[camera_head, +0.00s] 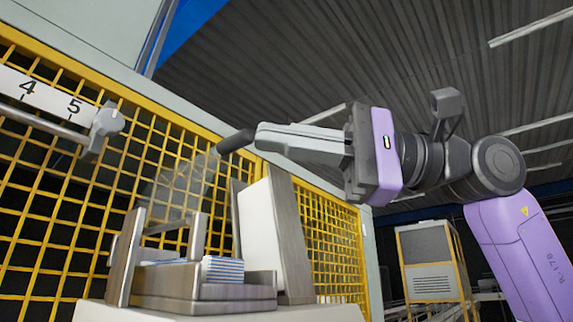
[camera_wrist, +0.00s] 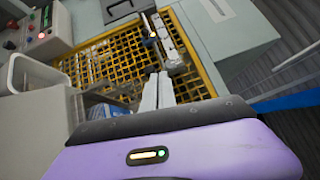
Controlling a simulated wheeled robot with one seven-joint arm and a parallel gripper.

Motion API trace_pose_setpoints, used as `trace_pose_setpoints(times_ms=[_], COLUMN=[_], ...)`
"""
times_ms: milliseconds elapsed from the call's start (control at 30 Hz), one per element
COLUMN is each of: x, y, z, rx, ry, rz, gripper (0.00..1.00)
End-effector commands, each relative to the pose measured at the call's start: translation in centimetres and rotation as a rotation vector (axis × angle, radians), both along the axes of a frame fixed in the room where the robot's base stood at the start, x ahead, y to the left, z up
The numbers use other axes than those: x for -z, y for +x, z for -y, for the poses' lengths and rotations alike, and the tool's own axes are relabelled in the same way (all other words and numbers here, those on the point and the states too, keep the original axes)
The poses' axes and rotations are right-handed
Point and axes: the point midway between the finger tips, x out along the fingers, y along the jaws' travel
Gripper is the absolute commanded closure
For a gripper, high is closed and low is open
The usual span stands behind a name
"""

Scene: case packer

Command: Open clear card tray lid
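The card tray (camera_head: 205,292) stands at lower left in the head view, a grey box with upright end plates and blue-and-white cards inside. Its clear lid (camera_head: 178,188) shows as a faint see-through panel, tilted up above the tray. A dark rounded handle (camera_head: 236,141) is at the lid's upper right. My gripper (camera_head: 256,136) reaches in from the right, its pale fingers close together with their tips at the handle; they appear shut on it. In the wrist view the fingers (camera_wrist: 157,76) are nearly together; the lid is hard to make out there.
A yellow mesh guard (camera_head: 60,190) stands behind the tray, with a numbered scale (camera_head: 45,92) and a rail clamp (camera_head: 104,128). A tall white panel (camera_head: 268,235) stands right of the tray, below my gripper. A white bin (camera_wrist: 35,90) and a control box (camera_wrist: 45,30) are at left in the wrist view.

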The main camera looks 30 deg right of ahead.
Motion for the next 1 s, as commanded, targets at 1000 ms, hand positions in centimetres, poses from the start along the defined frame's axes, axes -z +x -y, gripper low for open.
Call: trace_pose_setpoints(times_ms=[1000], x=[-1.4], y=[-0.9], z=[-2.7], rx=[0.000], ry=[0.003], rz=[0.000], gripper=[1.00])
